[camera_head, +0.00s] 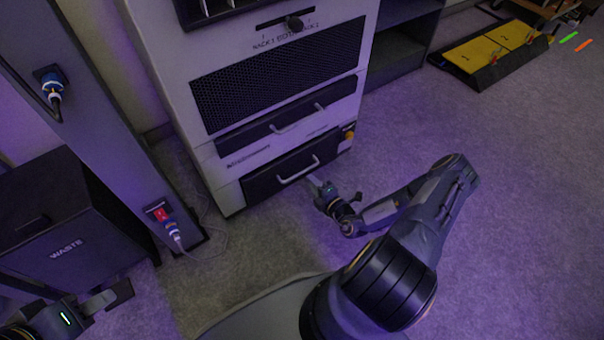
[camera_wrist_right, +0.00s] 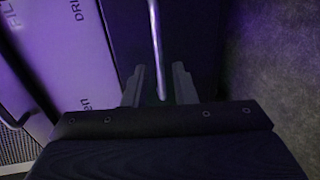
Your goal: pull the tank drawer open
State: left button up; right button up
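The white cabinet (camera_head: 185,90) stands at the upper middle of the head view. Its lowest dark drawer front (camera_head: 262,184) has a pale bar handle (camera_head: 298,174) and looks flush with the cabinet; I take it as the tank drawer, its label being too small to read. My right gripper (camera_head: 318,186) is at the right end of this handle. In the right wrist view, the handle bar (camera_wrist_right: 156,45) runs between the two parted fingers of my right gripper (camera_wrist_right: 158,88), with gaps on both sides. My left gripper (camera_head: 115,296) is at lower left, away from the cabinet; its opening is unclear.
A second drawer (camera_head: 250,133) with its own handle sits above, under a mesh panel. A dark WASTE bin (camera_head: 60,225) and a post with a red switch (camera_head: 160,213) stand left. A yellow-topped platform (camera_head: 487,50) lies far right. The carpet before the cabinet is largely clear.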

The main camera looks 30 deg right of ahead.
aim_at(302, 172)
jog(key=b+x, duration=0.2)
jog(key=x, duration=0.4)
jog(key=shift+w+a, duration=0.1)
jog(key=shift+w, duration=0.3)
grip_shut()
